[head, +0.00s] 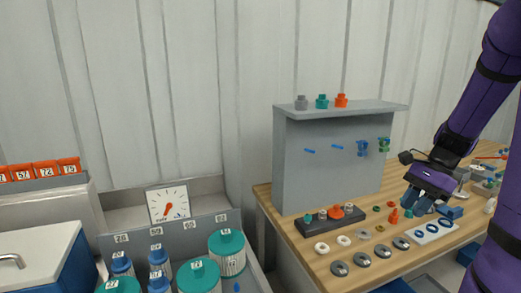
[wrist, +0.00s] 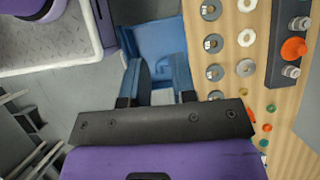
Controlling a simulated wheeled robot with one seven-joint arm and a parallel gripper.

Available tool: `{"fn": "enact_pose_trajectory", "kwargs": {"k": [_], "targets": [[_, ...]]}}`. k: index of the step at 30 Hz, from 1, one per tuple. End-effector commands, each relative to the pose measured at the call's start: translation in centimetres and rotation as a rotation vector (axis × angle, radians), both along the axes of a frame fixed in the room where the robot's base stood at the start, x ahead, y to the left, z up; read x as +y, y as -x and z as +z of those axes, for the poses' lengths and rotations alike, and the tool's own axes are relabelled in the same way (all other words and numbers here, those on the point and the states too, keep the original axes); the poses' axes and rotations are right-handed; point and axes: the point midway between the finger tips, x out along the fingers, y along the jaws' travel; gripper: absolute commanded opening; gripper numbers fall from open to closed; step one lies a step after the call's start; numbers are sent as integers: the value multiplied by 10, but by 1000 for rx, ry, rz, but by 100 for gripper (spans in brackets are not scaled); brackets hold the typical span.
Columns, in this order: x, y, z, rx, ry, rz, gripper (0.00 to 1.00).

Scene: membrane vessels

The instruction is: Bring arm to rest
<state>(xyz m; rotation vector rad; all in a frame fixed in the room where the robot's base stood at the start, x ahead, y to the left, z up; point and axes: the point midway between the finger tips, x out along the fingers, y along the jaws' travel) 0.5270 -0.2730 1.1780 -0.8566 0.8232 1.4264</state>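My purple arm comes in from the right of the head view. My gripper (head: 416,207), with dark blue fingers, is over the right part of the wooden workbench (head: 375,268), above small parts. In the wrist view my gripper (wrist: 156,70) points down with its two fingers apart and nothing between them. Below the fingers, beside the bench edge, is a blue bin (wrist: 158,38) at floor level. The head view does not show the fingertips clearly.
Grey discs (head: 339,268), white rings (head: 321,248) and a dark block with fittings (head: 331,222) lie on the bench. A grey panel (head: 330,165) stands behind them. Teal-lidded vessels (head: 228,252) and a dial (head: 168,205) are at left. Grey floor (wrist: 90,95) shows beside the bench.

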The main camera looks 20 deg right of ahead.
Motion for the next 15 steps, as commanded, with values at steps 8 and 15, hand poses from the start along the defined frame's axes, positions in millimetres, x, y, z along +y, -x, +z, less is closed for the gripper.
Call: {"fn": "enact_pose_trajectory", "kwargs": {"k": [8, 15], "targets": [[61, 3, 47, -163, 165, 334, 25], [108, 17, 79, -306, 303, 617, 25]]}}
